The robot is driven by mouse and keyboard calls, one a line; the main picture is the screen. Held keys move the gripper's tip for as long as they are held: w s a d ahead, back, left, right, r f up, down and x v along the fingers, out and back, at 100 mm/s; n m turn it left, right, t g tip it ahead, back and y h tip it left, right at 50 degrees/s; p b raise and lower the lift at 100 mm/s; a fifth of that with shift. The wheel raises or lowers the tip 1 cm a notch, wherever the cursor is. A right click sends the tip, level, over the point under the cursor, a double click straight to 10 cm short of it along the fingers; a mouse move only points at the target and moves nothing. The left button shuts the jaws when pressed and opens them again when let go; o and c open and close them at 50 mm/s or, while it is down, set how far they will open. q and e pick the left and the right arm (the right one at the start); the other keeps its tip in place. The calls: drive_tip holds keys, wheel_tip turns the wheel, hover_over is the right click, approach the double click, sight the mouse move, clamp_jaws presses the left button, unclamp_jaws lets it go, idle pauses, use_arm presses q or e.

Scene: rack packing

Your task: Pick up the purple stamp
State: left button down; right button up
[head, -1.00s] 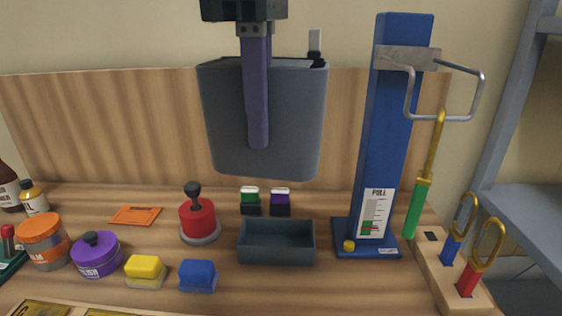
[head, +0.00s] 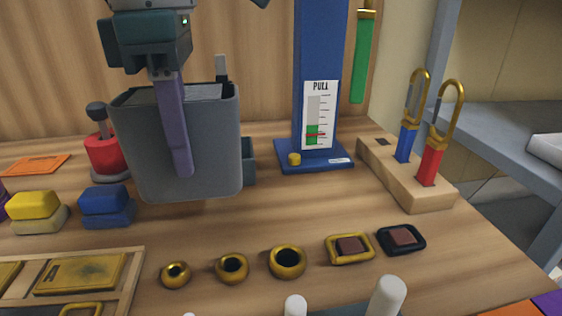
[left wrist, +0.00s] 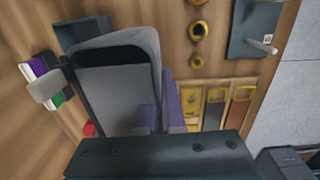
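The purple stamp (left wrist: 40,65), dark with a purple band and a white part, shows at the left of the left wrist view, beside the green stamp (left wrist: 57,100). In the head view the grey bin hides both stamps. My left gripper (head: 182,172) is closed around a wall of this grey bin (head: 215,150); one purple finger lies over its near side. The bin also fills much of the left wrist view (left wrist: 112,95). My right gripper is not in view.
A blue gauge post (head: 320,80) stands behind, right of the bin. A wooden block (head: 405,180) holds blue and red hooked tools. Blue (head: 107,205) and yellow (head: 35,208) blocks sit left. Gold rings (head: 232,267) line the front. A dark tray (head: 249,162) is partly hidden.

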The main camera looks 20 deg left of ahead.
sight(193, 200)
use_arm(q)
drive_tip(key=shift+f+b, duration=1.55)
drive_tip(key=shift+f, duration=0.75)
drive_tip(key=c, duration=1)
unclamp_jaws()
drive_tip(key=shift+r, duration=0.1)
drive_tip(key=shift+c, duration=0.2)
